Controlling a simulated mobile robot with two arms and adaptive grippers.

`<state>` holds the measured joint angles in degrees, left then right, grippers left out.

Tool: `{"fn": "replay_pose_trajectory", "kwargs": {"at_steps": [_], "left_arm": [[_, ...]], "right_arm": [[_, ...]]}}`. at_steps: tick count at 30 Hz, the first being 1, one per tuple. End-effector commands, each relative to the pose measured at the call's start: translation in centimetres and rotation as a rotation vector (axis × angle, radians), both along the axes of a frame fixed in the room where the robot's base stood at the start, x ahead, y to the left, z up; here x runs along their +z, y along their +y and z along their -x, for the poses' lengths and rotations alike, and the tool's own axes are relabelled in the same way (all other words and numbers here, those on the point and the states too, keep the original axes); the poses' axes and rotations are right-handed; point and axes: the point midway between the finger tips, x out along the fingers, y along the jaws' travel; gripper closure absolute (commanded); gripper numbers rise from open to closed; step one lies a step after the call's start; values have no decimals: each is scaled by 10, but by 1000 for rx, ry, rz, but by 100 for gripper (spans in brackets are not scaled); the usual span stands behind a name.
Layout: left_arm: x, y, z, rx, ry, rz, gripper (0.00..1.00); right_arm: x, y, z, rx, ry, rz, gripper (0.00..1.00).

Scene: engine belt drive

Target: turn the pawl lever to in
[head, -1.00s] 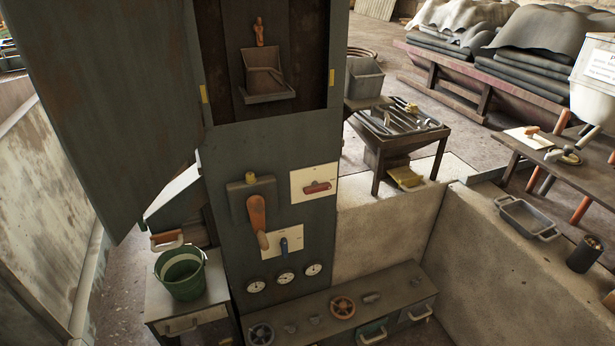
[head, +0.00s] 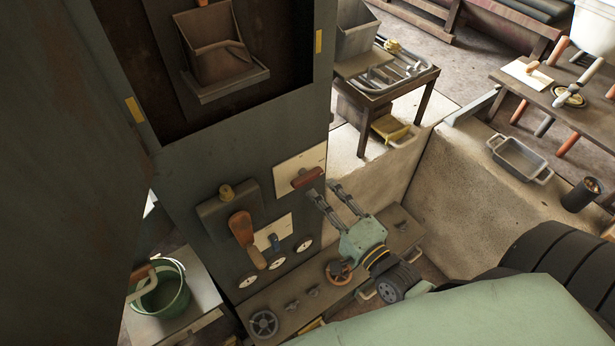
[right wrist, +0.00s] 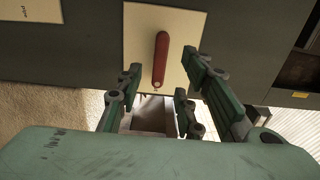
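A red lever (head: 307,178) sits on a white plate (head: 287,181) on the grey cabinet front. No readable label names it as the pawl lever. In the right wrist view the red lever (right wrist: 161,58) points along the picture's vertical on its plate (right wrist: 140,32). My right gripper (head: 328,190) is open and empty, just right of and below the red lever in the head view. In the right wrist view its fingers (right wrist: 163,75) stand on either side of the lever's line. I see no contact. My left gripper is out of view.
An orange-brown lever (head: 242,228) and a small blue lever (head: 274,242) are on the same panel, with several dials below. A low bench with handwheels (head: 264,324) runs underneath. A green bucket (head: 162,290) stands at left.

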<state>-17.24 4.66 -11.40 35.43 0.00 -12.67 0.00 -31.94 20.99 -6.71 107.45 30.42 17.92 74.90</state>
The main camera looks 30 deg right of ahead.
Motion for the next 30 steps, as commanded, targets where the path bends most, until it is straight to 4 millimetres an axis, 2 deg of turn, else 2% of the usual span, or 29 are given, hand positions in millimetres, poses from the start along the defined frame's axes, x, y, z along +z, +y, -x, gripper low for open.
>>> {"fn": "replay_pose_trajectory", "kwargs": {"at_steps": [6, 15, 26, 30], "left_arm": [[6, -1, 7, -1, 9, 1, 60], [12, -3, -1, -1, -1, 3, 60], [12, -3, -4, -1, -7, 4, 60], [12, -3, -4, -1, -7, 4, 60]], "right_arm": [[3, 4, -31, -1, -5, -4, 66], [1, 10, -68, 0, -2, 0, 66], [0, 10, -74, 0, 0, 0, 66], [0, 10, -73, 0, 0, 0, 78]]}}
